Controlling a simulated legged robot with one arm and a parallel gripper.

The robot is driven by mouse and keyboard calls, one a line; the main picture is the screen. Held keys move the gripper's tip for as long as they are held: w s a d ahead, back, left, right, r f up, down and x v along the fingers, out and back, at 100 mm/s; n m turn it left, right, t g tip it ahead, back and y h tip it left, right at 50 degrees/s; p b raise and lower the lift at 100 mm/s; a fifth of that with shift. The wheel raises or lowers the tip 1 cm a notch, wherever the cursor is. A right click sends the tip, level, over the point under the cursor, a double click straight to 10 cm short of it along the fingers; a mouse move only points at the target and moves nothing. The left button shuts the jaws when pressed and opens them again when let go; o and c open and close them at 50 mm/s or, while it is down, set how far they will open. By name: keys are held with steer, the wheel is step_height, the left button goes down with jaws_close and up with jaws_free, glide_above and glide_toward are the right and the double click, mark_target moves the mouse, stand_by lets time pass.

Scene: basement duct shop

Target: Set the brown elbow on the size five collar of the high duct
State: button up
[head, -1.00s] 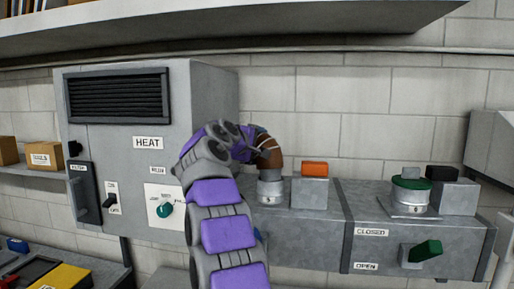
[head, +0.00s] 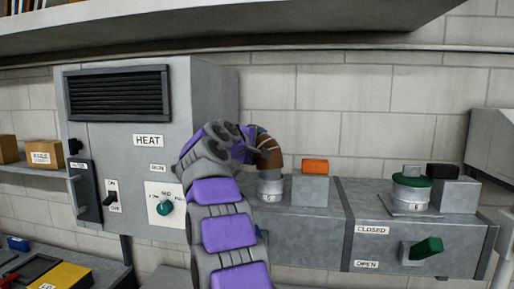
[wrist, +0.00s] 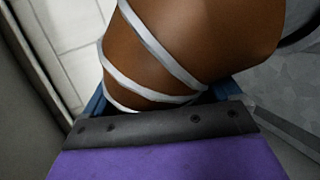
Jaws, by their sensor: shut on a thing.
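The brown elbow (head: 270,152) with white bands is in my gripper (head: 249,140); it fills the wrist view (wrist: 200,45). In the wrist view the blue fingers of my gripper (wrist: 165,98) are shut around its banded part. In the head view the elbow's lower end is right over the left collar (head: 270,188) on the grey duct (head: 310,225). I cannot tell whether it touches or is seated. The collar's small label is too blurred to read surely. My arm hides part of the elbow's upper end.
An orange-topped block (head: 314,168) stands close right of the collar. Further right are a green-ringed collar (head: 411,190), a grey block (head: 455,195) and a green lever (head: 427,248). The heater cabinet (head: 215,95) stands left, and a shelf (head: 230,25) runs overhead.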

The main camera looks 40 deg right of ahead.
steer(key=shift+f, duration=0.3)
steer(key=o, duration=1.6)
steer(key=shift+a+b, duration=0.2)
steer(key=shift+b, duration=0.1)
steer(key=b+v, duration=0.1)
steer(key=v, duration=1)
steer(key=shift+d+b, duration=0.1)
steer(key=shift+b, duration=0.2)
steer(key=shift+d, duration=0.1)
